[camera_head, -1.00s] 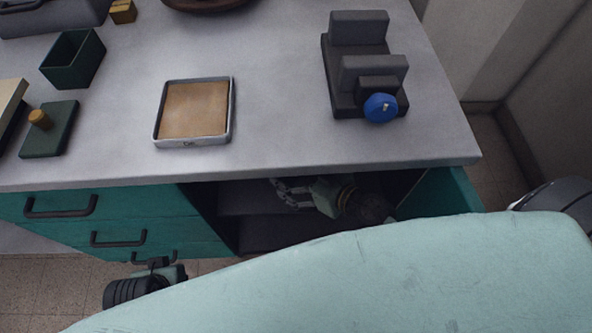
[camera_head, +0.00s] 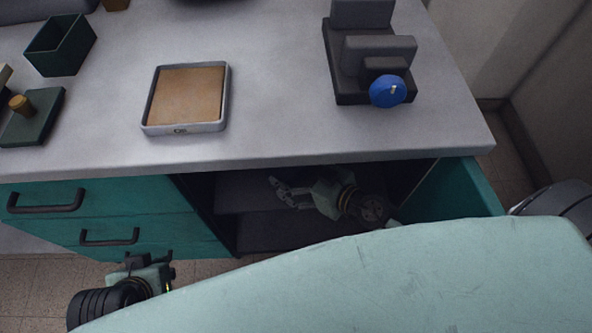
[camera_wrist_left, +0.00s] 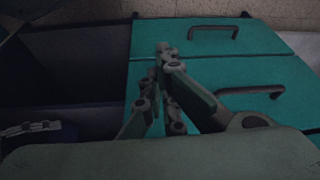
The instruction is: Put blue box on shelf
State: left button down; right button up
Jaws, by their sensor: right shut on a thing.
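My right gripper (camera_head: 283,188) reaches into the open cabinet under the counter, its fingers just over the shelf board (camera_head: 236,196). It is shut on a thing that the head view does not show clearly. In the left wrist view a dark blue block (camera_wrist_left: 42,138), seemingly the blue box, sits at the right gripper's fingers (camera_wrist_left: 30,128) inside the dark cabinet; whether it touches the shelf I cannot tell. My left gripper (camera_wrist_left: 167,56) is empty, its fingertips together before the teal drawers. It shows partly at the lower left of the head view (camera_head: 150,265).
The teal cabinet door (camera_head: 462,195) stands open at the right. Drawers with dark handles (camera_head: 45,202) are at the left. On the counter (camera_head: 275,120) are a framed tan tray (camera_head: 187,95), a dark device with a blue knob (camera_head: 387,91) and a green open box (camera_head: 60,45).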

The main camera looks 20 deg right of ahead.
pick_arm(q)
jog(key=shift+w+d+r+t, duration=0.15)
jog(key=shift+w+t, duration=0.25)
jog(key=shift+w, duration=0.25)
pick_arm(e)
jog(key=shift+f, duration=0.5)
jog(key=o, duration=0.9)
pick_arm(q)
jog(key=shift+w+r, duration=0.1)
jog(key=shift+w, duration=0.1)
pick_arm(e)
jog(key=shift+o, duration=1.4)
pick_arm(q)
jog(key=shift+d, duration=0.1)
pick_arm(e)
jog(key=shift+r, duration=0.3)
notch_tip(320, 180, up, 9)
jog(key=shift+r, duration=0.2)
pick_arm(q)
jog(key=shift+s, duration=0.1)
